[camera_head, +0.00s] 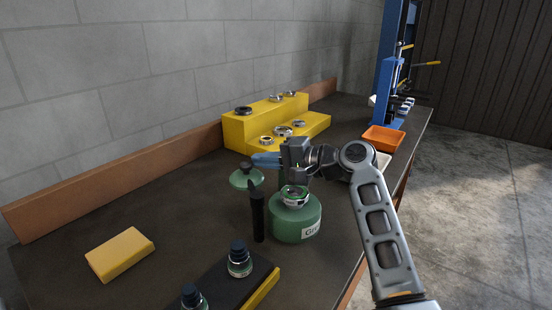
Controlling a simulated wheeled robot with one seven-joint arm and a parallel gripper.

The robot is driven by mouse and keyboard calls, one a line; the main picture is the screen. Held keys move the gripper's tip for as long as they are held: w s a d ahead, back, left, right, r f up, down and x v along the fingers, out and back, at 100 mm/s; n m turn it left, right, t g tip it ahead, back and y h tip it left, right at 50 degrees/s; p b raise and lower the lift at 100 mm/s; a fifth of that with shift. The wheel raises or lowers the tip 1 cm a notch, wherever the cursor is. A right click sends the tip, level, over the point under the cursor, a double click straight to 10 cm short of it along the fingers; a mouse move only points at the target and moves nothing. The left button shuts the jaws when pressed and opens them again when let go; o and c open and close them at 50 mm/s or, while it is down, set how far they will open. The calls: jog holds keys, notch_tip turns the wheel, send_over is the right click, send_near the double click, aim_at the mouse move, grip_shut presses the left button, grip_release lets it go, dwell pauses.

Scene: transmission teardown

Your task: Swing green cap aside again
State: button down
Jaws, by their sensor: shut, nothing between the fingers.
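The green cap (246,178) is a flat disc with a dark knob, to the left of the green pot (297,218). The pot's top is uncovered and shows a metal ring-like part (294,194) at its mouth. A label on the pot's front is only partly readable.
A black upright tool (257,213) stands left of the pot. Small dark-capped bottles (239,261) are in front. A yellow stepped stand (253,125) with metal rings is behind. A yellow block (119,254) lies left, an orange tray (383,138) right. The bench's left middle is clear.

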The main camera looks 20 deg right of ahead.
jog(key=shift+w+a, duration=0.2)
jog(key=shift+a, duration=0.35)
jog(key=shift+w+a, duration=0.15)
jog(key=shift+a, duration=0.4)
jog(key=shift+w+a+p, duration=0.1)
jog(key=shift+a+p, duration=0.4)
jog(key=shift+a, duration=0.45)
jog(key=v, duration=0.7)
jog(key=shift+s+d+b, duration=0.25)
jog(key=shift+d+b, duration=0.05)
jog(key=shift+b, duration=0.05)
jog(key=shift+r, duration=0.1)
